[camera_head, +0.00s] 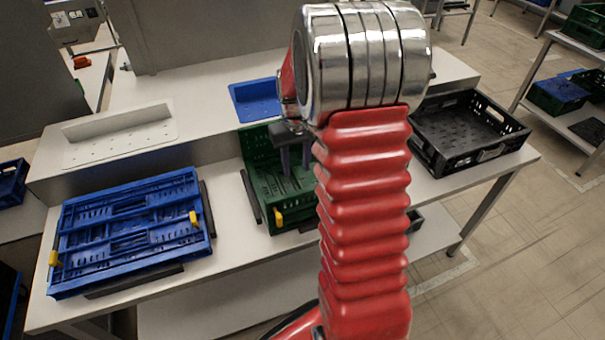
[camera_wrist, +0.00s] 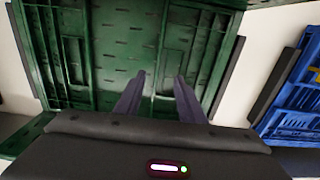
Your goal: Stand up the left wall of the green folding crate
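The green folding crate (camera_head: 262,178) is at the middle of the bench in the head view, its right part hidden behind my red arm. A yellow latch (camera_head: 279,219) shows on its front edge. A green panel at its back looks raised. In the wrist view, slotted green panels (camera_wrist: 110,45) appear to lie flat inside the crate; I cannot tell clearly which one is the left wall. My gripper (camera_head: 295,155) is over the crate, pointing down. In the wrist view, its two fingers (camera_wrist: 160,76) are apart with nothing between them. Contact with the panels cannot be told.
A folded blue crate (camera_head: 132,230) with yellow latches lies left of the green one. A black crate (camera_head: 470,150) stands to the right. A white tray (camera_head: 120,135) and a blue tray (camera_head: 255,100) are on the raised ledge behind. Dark rails (camera_head: 251,197) flank the crates.

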